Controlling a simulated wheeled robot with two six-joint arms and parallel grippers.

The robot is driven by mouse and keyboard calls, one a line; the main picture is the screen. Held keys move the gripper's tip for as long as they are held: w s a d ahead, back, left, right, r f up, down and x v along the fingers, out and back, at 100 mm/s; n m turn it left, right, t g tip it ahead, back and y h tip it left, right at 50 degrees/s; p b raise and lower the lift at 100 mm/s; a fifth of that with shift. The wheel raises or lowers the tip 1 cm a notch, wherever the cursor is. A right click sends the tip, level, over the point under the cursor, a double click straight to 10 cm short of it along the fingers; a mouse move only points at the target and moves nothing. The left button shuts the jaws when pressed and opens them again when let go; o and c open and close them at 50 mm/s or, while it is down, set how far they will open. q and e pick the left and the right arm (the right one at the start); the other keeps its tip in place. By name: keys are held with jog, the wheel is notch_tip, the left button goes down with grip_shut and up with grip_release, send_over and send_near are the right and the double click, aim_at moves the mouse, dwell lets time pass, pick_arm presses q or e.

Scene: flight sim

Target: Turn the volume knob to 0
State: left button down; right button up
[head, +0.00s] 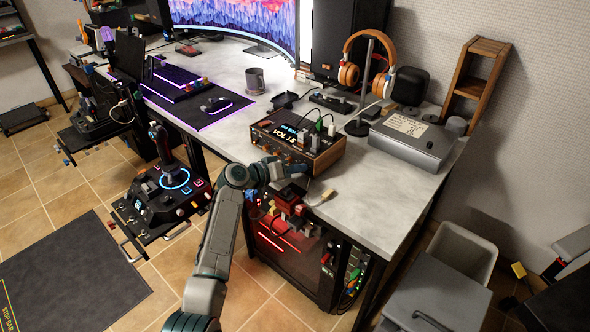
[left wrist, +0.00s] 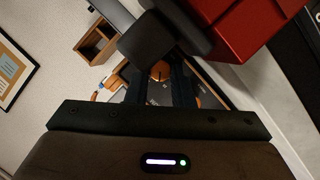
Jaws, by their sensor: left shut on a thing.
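The audio box (head: 325,158) with wooden sides stands near the desk's front edge, and its display (head: 285,133) reads what looks like "VOL:18". Small orange knobs line its front panel. My left gripper (head: 291,167) is at the lower front of the box in the head view, and the arm hides part of that panel. In the left wrist view the orange volume knob (left wrist: 160,72) shows between the dark fingers of my left gripper (left wrist: 160,88), which are shut on it. My right gripper is in neither view.
A red block (head: 291,194) sits just below my left gripper at the desk edge, and looms large in the left wrist view (left wrist: 252,28). Plugs and cables (head: 318,132) stand on the box. A headphone stand (head: 362,95) and a grey case (head: 411,140) are behind and right.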

pick_arm(q)
jog(key=c, duration=1.3)
grip_release()
jog(key=shift+o, duration=0.2)
jog(key=shift+s+a+r, duration=0.1)
jog(key=shift+s+a, duration=0.15)
jog(key=shift+a, duration=0.2)
jog(key=v, duration=0.9)
jog(key=shift+s+a+r+b, duration=0.15)
jog(key=shift+s+a+b, duration=0.1)
jog(key=shift+b, duration=0.15)
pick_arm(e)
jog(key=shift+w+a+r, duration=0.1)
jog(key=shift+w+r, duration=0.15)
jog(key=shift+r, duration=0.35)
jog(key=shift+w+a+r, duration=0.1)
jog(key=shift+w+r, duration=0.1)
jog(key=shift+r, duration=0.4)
